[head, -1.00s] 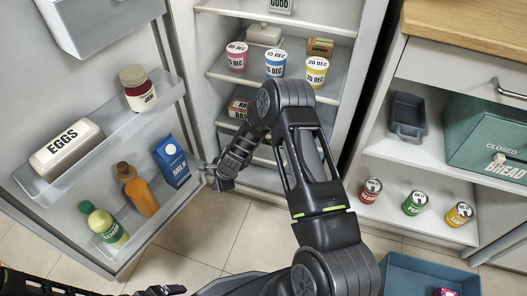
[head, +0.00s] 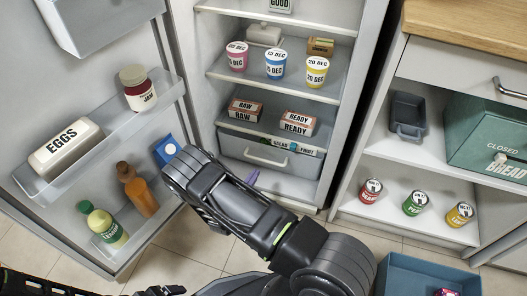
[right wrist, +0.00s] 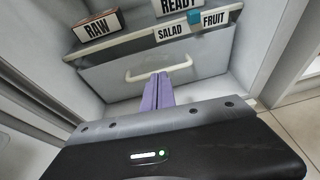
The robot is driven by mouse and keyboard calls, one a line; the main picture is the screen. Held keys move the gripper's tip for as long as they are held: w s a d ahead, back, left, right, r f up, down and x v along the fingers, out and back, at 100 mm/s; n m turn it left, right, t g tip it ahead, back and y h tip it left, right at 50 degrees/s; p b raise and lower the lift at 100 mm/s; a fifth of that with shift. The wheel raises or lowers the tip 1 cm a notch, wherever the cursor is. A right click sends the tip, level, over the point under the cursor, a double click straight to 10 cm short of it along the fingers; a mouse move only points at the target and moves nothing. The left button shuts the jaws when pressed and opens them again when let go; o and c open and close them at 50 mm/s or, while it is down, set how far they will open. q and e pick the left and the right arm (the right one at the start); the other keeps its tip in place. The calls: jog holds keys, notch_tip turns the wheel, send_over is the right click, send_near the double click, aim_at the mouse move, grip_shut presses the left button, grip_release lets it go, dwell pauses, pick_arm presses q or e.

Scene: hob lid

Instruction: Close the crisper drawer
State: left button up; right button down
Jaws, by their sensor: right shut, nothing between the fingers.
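The crisper drawer (head: 236,143) is the grey bin at the bottom of the fridge, with a pale bar handle (head: 266,160). Its front sits under the shelf edge with the SALAD and FRUIT labels (right wrist: 184,31), and looks about level with it; I cannot tell whether a small gap is left. My right gripper (head: 252,178) is low in front of the drawer, mostly hidden by its own arm. In the right wrist view its purple fingers (right wrist: 157,91) are together and empty, just below the handle (right wrist: 159,73). My left gripper (head: 163,291) is partly seen at the bottom edge.
The open fridge door (head: 95,35) stands at left, its racks holding an egg box (head: 67,148), a jar and bottles. My right arm passes close to the blue carton (head: 166,149). A cabinet (head: 350,195) stands at right. Tiled floor is clear below the fridge.

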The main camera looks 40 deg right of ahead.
jog(key=shift+w+a+r+n+t, duration=0.2)
jog(key=shift+w+a+n+t, duration=0.1)
jog(key=shift+w+n+t, duration=0.15)
jog(key=b, duration=0.5)
send_near(266, 147)
jog(key=x, duration=0.5)
jog(key=shift+w+d+f, duration=0.1)
jog(key=shift+w+d, duration=0.05)
jog(key=shift+d, duration=0.1)
jog(key=shift+w+d, duration=0.25)
jog(key=shift+d, duration=0.1)
